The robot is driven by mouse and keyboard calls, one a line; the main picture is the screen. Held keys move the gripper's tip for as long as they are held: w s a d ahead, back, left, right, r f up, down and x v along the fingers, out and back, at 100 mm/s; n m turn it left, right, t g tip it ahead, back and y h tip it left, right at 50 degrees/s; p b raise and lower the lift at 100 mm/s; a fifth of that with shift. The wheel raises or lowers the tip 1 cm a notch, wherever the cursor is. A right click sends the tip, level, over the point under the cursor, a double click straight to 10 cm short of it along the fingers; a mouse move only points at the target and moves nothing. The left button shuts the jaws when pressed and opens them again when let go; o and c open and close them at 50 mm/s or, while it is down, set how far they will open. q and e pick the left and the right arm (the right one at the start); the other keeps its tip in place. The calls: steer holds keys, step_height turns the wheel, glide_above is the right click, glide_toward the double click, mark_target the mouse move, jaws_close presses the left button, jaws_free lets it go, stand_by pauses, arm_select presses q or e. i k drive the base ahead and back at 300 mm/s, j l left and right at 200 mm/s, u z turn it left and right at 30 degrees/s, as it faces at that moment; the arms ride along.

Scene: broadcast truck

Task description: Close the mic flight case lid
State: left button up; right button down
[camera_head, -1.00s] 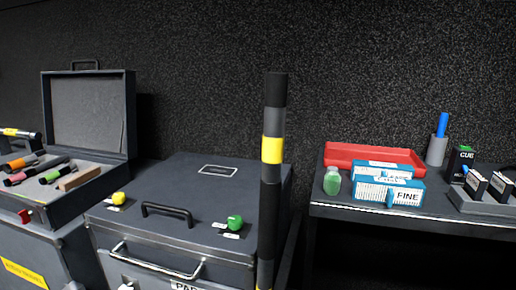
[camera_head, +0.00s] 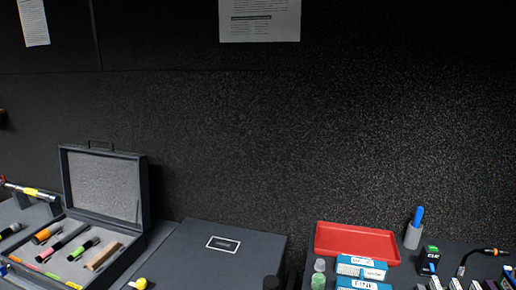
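The mic flight case (camera_head: 148,214) stands open at the lower left. Its lid (camera_head: 105,185) is raised about upright, with grey foam inside and a handle on its top edge. The base holds several microphones with orange, pink and green bands (camera_head: 84,247) and a tan block (camera_head: 104,256). Neither of my grippers shows in this view, so nothing of mine is seen touching the lid.
A closed dark case (camera_head: 215,262) with a label plate is right of the mic case. Further right, a table carries a red tray (camera_head: 357,241), blue-and-white boxes (camera_head: 361,267), a cup with a blue item (camera_head: 413,235) and a dark box (camera_head: 429,260). Dark wall stands behind.

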mark_target(111, 186)
steer(key=z, duration=0.3)
steer(key=j+z, duration=0.4)
steer(key=k+j+z, duration=0.1)
steer(key=j+z, duration=0.3)
steer(key=j, duration=0.15)
steer(key=k+j+z, duration=0.1)
steer(key=j, duration=0.25)
steer(key=k+j+z, duration=0.1)
steer(key=j, duration=0.25)
steer(key=k+j+z, duration=0.1)
steer(key=j, duration=0.25)
steer(key=k+j, duration=0.1)
steer(key=j, duration=0.25)
steer(key=k+j, duration=0.15)
steer(key=j, duration=0.2)
steer(key=k+j+z, duration=0.1)
steer(key=j, duration=0.25)
